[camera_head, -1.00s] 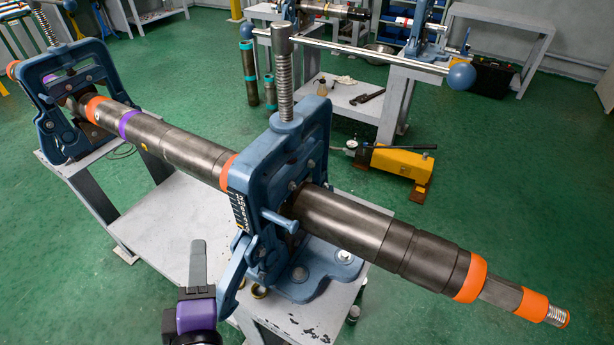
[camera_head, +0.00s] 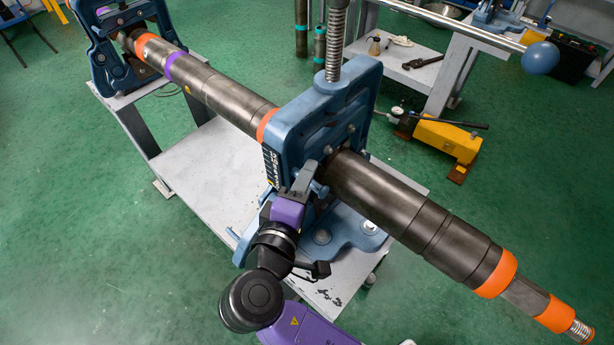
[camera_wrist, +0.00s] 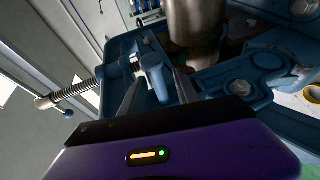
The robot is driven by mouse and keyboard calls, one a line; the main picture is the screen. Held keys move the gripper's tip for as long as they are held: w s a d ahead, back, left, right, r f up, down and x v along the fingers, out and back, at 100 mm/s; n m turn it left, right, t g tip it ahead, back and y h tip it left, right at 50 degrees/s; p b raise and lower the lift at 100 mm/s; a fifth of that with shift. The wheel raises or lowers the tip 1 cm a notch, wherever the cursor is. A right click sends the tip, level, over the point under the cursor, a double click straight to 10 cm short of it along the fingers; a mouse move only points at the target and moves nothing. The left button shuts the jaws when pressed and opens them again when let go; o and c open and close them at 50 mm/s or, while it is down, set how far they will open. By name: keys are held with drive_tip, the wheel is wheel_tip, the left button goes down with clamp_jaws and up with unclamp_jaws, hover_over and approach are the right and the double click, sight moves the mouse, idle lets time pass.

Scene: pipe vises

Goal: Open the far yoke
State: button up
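Two blue pipe vises hold one long dark pipe (camera_head: 400,205). The far vise's yoke (camera_head: 82,35) stands upright over the pipe at upper left, its top cut off. The near vise's yoke (camera_head: 320,115) also stands upright around the pipe, with a threaded screw (camera_head: 336,40) on top. My gripper (camera_head: 308,178) is at the near yoke's lower side, beside a blue round-headed pin (camera_head: 319,189). In the wrist view, my gripper (camera_wrist: 157,82) is open, with the blue pin (camera_wrist: 154,76) between its fingers and small gaps beside it. The far yoke's latch is too small to judge.
A grey bench (camera_head: 210,172) carries the vises. A yellow hand pump (camera_head: 448,138) sits on the green floor at right. Another bench (camera_head: 440,70) stands behind. The near screw's handle bar (camera_head: 470,32) ends in a blue ball (camera_head: 541,58).

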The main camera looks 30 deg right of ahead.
drive_tip(key=shift+w, duration=0.1)
clamp_jaws()
idle(1.4)
